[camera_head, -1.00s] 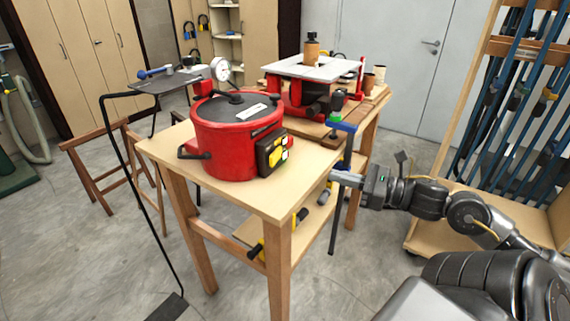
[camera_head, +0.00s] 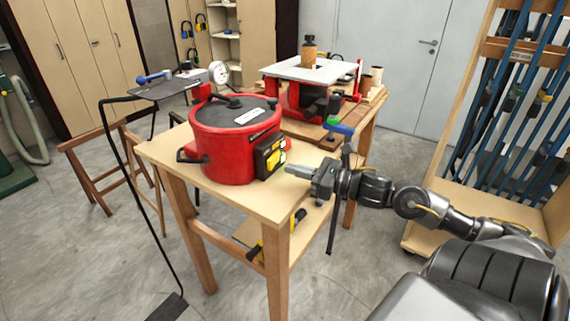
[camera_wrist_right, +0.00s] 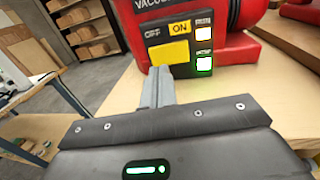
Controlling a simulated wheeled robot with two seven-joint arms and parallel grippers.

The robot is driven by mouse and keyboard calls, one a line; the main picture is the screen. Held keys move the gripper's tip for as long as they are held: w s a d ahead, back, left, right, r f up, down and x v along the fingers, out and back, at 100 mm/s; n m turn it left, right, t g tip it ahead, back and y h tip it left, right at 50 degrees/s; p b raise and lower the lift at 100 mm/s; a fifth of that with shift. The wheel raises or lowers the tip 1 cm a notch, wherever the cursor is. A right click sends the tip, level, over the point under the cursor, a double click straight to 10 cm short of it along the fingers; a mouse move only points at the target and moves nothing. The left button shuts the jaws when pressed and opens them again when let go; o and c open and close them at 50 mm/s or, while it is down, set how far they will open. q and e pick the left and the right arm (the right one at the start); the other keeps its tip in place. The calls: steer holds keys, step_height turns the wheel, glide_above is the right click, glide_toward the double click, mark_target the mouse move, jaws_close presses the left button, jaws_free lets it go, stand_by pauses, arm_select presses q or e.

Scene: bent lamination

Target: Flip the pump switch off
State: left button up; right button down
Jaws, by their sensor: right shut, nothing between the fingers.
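The red vacuum pot (camera_head: 225,150) with a dark lid stands on a wooden table. Its black control panel (camera_head: 265,157) faces right. In the right wrist view the panel (camera_wrist_right: 152,18) carries an OFF label, an ON label on yellow, and a wide yellow piece (camera_wrist_right: 168,53), which looks like the switch, below them. Two pale lit squares (camera_wrist_right: 203,63) sit to their right; the lower one glows green. My right gripper (camera_head: 288,170) is shut and empty, its fingertips (camera_wrist_right: 161,72) just below the yellow piece and close to the panel. I cannot tell whether they touch. My left gripper is not in view.
A red machine with a pale top (camera_head: 310,70) stands on the table behind. A blue-and-green clamp (camera_head: 340,127) is at the table's right edge, near my right wrist. A rack of blue clamps (camera_head: 520,110) stands at right. Bare tabletop lies in front of the pot.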

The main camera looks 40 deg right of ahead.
mark_target(273, 164)
steer(key=shift+p+x, duration=0.45)
steer(key=shift+x, duration=1.25)
